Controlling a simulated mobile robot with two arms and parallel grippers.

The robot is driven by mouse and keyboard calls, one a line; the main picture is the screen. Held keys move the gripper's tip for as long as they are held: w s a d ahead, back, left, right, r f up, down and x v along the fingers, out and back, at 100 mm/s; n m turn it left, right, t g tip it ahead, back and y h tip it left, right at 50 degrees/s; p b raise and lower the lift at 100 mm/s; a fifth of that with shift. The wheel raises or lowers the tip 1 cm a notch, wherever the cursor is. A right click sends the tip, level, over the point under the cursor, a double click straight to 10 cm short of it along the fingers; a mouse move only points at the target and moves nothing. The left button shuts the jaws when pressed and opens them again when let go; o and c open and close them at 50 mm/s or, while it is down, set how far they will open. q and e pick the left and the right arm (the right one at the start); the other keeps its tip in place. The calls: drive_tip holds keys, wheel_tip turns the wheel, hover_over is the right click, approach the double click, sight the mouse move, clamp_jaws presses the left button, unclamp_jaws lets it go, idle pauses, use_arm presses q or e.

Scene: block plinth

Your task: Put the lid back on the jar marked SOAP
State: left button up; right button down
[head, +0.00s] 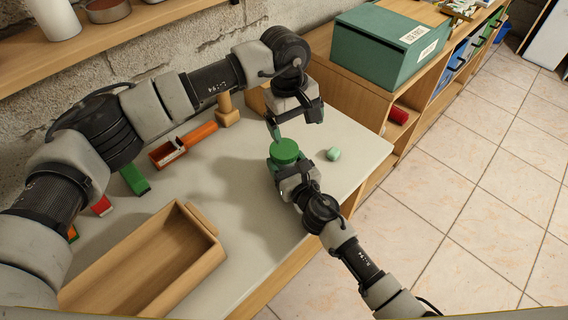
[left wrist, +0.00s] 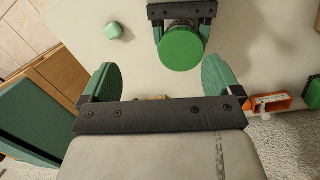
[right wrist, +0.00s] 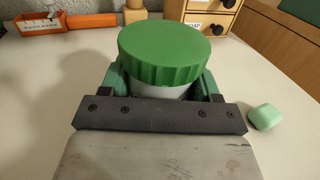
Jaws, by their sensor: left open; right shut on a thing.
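A jar (right wrist: 160,92) with a pale grey body stands in my right gripper (head: 286,170), which is shut on it. A ribbed green lid (head: 285,151) sits on top of the jar; it also shows in the left wrist view (left wrist: 180,48) and the right wrist view (right wrist: 165,50). I cannot tell whether it is screwed tight. No marking on the jar shows. My left gripper (head: 296,121) is open and empty, just behind and above the lid in the head view. In the left wrist view the lid lies beyond its fingers.
A small mint-green block (head: 333,154) lies right of the jar. An open wooden tray (head: 200,262) fills the front left of the table. An orange box (head: 168,154) lies at the back left. A green box (head: 375,52) stands on the shelf unit at the back right.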

use_arm(q)
drive_tip(key=d+r+n+h, duration=1.2)
drive_tip(key=d+n+h, duration=0.1)
drive_tip(key=w+a+r+n+t+h, duration=0.1)
drive_tip(key=w+r+n+t, duration=0.3)
drive_tip(key=n, duration=0.7)
drive_tip(key=w+a+r+n+t+h, duration=0.1)
drive_tip(key=w+r+n+t, duration=0.1)
drive_tip(key=w+n+t, duration=0.65)
drive_tip(key=w+a+f+n+y, duration=0.1)
drive_tip(key=a+f+n+y, duration=0.4)
drive_tip(key=n, duration=0.6)
drive_tip(key=a+f+n+y, duration=0.2)
drive_tip(key=f+n+y, duration=0.3)
drive_tip(key=n, duration=0.7)
drive_tip(key=s+a+f+n+g+y, duration=0.2)
drive_tip(key=s+n+g, duration=0.1)
drive_tip(key=s+g, duration=0.1)
drive_tip(key=s+a+f+n+g+y, duration=0.2)
drive_tip(key=s+f+n+g, duration=0.1)
drive_tip(key=s+n+g, duration=0.1)
drive_tip(key=s+a+f+n+g+y, duration=0.2)
drive_tip(key=s+f+n+g, duration=0.1)
drive_tip(key=s+n+g, duration=0.1)
drive_tip(key=shift+s+a+f+y, duration=0.1)
drive_tip(key=shift+s+a+y, duration=0.15)
drive_tip(key=shift+s+y, duration=0.2)
